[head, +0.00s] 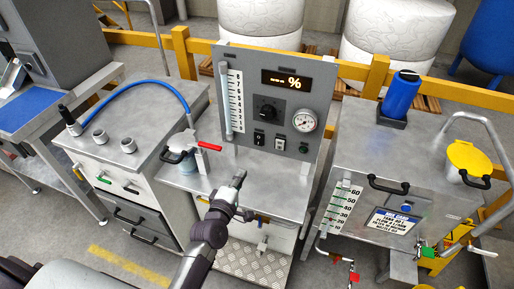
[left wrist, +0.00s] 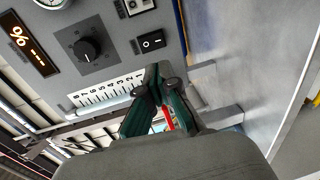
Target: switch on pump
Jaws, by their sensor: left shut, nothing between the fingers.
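A grey control panel (head: 240,58) stands upright at the back of the middle metal bench. I cannot read which one is for the pump. My left gripper (head: 240,178) is shut and empty above the bench, in front of and below the panel, apart from it. In the left wrist view its closed fingertips (left wrist: 157,72) point toward the panel, with a rocker switch (left wrist: 151,41) just beyond them. My right gripper is not in view.
A red-handled valve (head: 208,146) and a jar (head: 182,155) stand on the bench left of my gripper. A gauge (head: 304,121) is on the panel's right. A tank with a blue bottle (head: 401,95) stands at right. A blue hose (head: 150,83) arches over the left cabinet.

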